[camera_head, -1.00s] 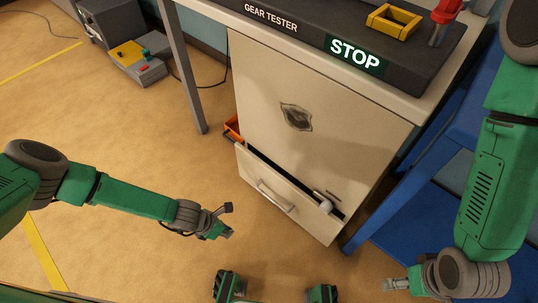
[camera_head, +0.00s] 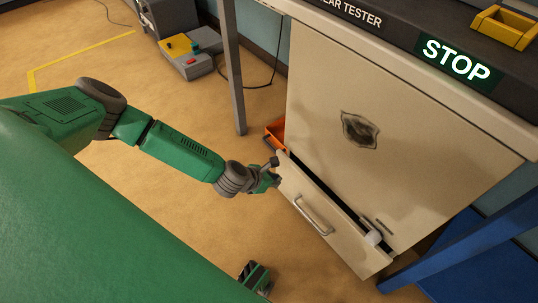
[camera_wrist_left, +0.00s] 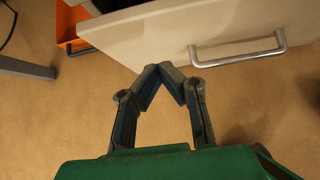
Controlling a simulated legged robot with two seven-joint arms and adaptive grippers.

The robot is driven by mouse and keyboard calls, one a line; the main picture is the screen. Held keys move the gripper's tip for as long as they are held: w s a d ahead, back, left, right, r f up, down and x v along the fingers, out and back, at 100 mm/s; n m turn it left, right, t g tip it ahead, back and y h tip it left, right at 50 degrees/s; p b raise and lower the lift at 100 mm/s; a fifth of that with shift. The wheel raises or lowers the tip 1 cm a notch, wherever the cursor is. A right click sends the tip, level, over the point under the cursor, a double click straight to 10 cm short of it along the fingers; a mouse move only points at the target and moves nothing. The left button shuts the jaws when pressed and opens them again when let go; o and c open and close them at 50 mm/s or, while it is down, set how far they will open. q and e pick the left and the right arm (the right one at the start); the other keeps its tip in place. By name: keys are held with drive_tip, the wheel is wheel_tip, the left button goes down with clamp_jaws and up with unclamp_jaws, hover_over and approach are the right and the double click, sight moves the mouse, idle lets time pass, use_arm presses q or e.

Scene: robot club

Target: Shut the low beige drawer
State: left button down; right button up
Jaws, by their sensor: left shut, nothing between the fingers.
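The low beige drawer (camera_head: 322,220) at the bottom of the beige cabinet (camera_head: 385,110) stands partly open, with a dark gap along its top edge. A metal bar handle (camera_head: 313,214) is on its front. In the left wrist view the drawer front (camera_wrist_left: 160,38) and handle (camera_wrist_left: 238,51) are close ahead. My left gripper (camera_head: 275,180) is shut and empty near the left end of the drawer front. In the left wrist view its fingertips (camera_wrist_left: 170,68) meet just below the panel's lower edge; I cannot tell whether they touch it.
An orange bin (camera_head: 275,133) sits beside the cabinet's left side, behind the drawer. A grey table leg (camera_head: 232,70) stands left of it. A blue frame (camera_head: 470,240) is at the right. The floor in front is clear.

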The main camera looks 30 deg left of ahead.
sight(293, 172)
use_arm(q)
drive_tip(key=w, duration=0.1)
drive_tip(key=w+f+b, duration=0.1)
drive_tip(key=w, duration=0.1)
drive_tip(key=w+d+f, duration=0.1)
drive_tip(key=shift+w+d+b, duration=0.1)
drive_tip(key=shift+w+b, duration=0.2)
drive_tip(key=shift+w+d, duration=0.2)
drive_tip(key=shift+w, duration=0.15)
drive_tip(key=shift+d+r, duration=0.1)
drive_tip(key=shift+w, duration=0.1)
